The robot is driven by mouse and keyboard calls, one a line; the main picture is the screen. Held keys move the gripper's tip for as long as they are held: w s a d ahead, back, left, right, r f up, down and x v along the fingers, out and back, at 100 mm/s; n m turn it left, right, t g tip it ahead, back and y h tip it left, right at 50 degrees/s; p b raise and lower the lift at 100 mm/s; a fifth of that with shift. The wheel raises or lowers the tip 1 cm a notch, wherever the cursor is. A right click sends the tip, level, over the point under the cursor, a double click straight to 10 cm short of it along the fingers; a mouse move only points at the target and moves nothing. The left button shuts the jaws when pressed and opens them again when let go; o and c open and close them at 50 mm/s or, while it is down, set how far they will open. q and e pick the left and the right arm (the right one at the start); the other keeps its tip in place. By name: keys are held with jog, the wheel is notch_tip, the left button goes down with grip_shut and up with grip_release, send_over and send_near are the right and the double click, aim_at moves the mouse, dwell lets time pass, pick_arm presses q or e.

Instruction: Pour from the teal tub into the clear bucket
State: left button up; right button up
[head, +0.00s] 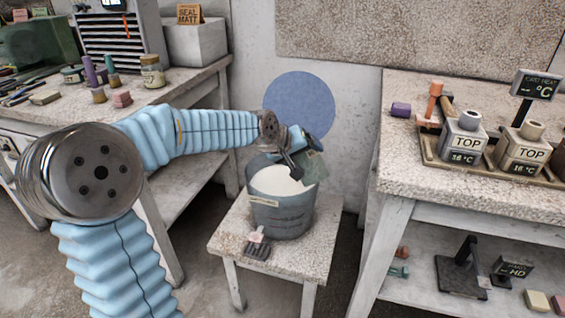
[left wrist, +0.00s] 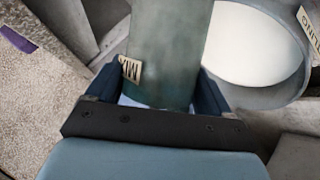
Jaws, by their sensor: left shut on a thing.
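The clear bucket (head: 282,218) looks grey and see-through and stands upright on a small stool; white material shows inside it. My left gripper (head: 292,158) is above the bucket's back right rim, shut on the teal tub (head: 314,168). The tub is dark green-teal and appears tilted over the rim; the gripper partly hides it. In the left wrist view the tub (left wrist: 168,45) sits between the fingers, with a small pale label. The bucket's rim (left wrist: 307,75) and white contents lie beside it. I cannot see the tub's inside or any stream. My right gripper is not in view.
The stool (head: 232,240) also bears a small dark brush-like item (head: 257,246) at the front. A bench (head: 470,195) with two "TOP" containers stands at right. A left bench (head: 190,90) holds jars and tools. A blue disc (head: 300,100) is on the wall behind.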

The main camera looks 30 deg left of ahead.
pick_arm(q)
jog(key=shift+d+r, duration=0.25)
jog(key=shift+r, duration=0.25)
jog(key=shift+s+m+t+y+b, duration=0.1)
jog(key=shift+m+t+y+b, duration=0.2)
jog(key=shift+y+b, duration=0.15)
jog(key=shift+r, duration=0.25)
jog(key=y+b, duration=0.1)
jog(key=b, duration=0.4)
jog(key=shift+m, duration=0.4)
jog(key=r+m+t+y+b, duration=0.1)
jog(key=b, duration=0.6)
jog(key=shift+y, duration=0.25)
jog(key=r+m+t+y+b, duration=0.1)
jog(key=b, duration=0.4)
jog(key=shift+r+t+y+b, duration=0.25)
jog(key=shift+t+y+b, duration=0.05)
jog(key=shift+r+m+y, duration=0.3)
jog(key=shift+r+m, duration=0.1)
jog(key=shift+r, duration=0.1)
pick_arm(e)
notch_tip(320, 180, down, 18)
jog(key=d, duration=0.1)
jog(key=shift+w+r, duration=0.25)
